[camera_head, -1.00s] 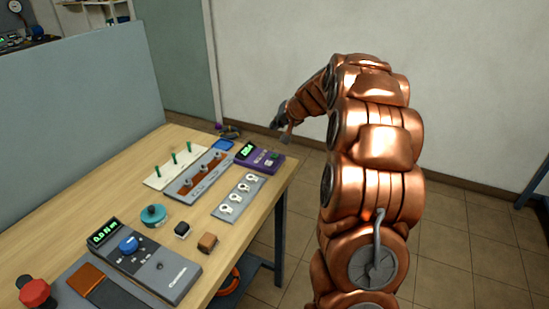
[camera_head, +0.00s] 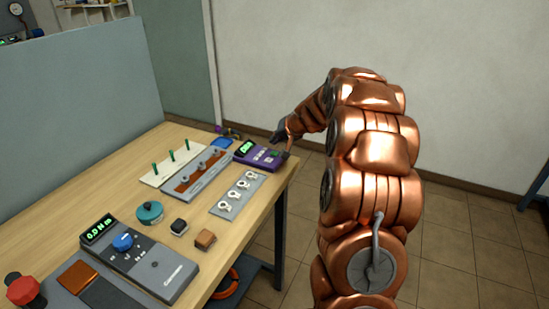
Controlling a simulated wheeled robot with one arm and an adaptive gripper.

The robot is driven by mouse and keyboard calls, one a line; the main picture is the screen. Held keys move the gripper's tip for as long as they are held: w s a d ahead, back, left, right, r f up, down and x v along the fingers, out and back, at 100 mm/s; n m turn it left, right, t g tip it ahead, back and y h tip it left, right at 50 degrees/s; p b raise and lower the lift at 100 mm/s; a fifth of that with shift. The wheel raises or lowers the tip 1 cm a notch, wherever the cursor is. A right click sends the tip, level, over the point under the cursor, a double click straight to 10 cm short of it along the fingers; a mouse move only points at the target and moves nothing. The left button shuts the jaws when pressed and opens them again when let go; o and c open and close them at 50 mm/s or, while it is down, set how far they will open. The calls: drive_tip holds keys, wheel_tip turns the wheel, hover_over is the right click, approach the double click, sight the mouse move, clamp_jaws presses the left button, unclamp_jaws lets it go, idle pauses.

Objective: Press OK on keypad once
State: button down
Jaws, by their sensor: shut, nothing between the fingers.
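The keypad (camera_head: 258,157) is a small purple box with a lit green display and several small keys. It lies at the far right corner of the wooden table. A green key (camera_head: 275,154) shows near its right end; its label is too small to read. My gripper (camera_head: 279,138) is dark, shut and empty. It appears just behind and above the keypad's right part, with its tip small in the picture. I cannot tell whether it touches the keypad.
On the table (camera_head: 190,235) stand a grey plate with white rings (camera_head: 237,195), a board with green pegs (camera_head: 172,163), a grey rail block (camera_head: 200,172), a grey meter (camera_head: 140,262) and a red knob (camera_head: 24,291). A grey partition (camera_head: 80,115) borders the left.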

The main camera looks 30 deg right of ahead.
sight(276, 153)
drive_tip(key=shift+f+b, duration=0.5)
drive_tip(key=shift+f, duration=0.5)
drive_tip(key=shift+f, duration=0.15)
idle(0.7)
drive_tip(key=shift+f+b, duration=0.3)
drive_tip(key=shift+b, duration=0.2)
drive_tip(key=shift+f+b, duration=0.4)
drive_tip(key=shift+b, duration=0.05)
idle(0.6)
drive_tip(key=shift+r, duration=0.1)
drive_tip(key=shift+r+p, duration=0.45)
drive_tip(key=shift+r, duration=0.3)
drive_tip(key=shift+r+p, duration=1.35)
drive_tip(key=shift+r, duration=1.15)
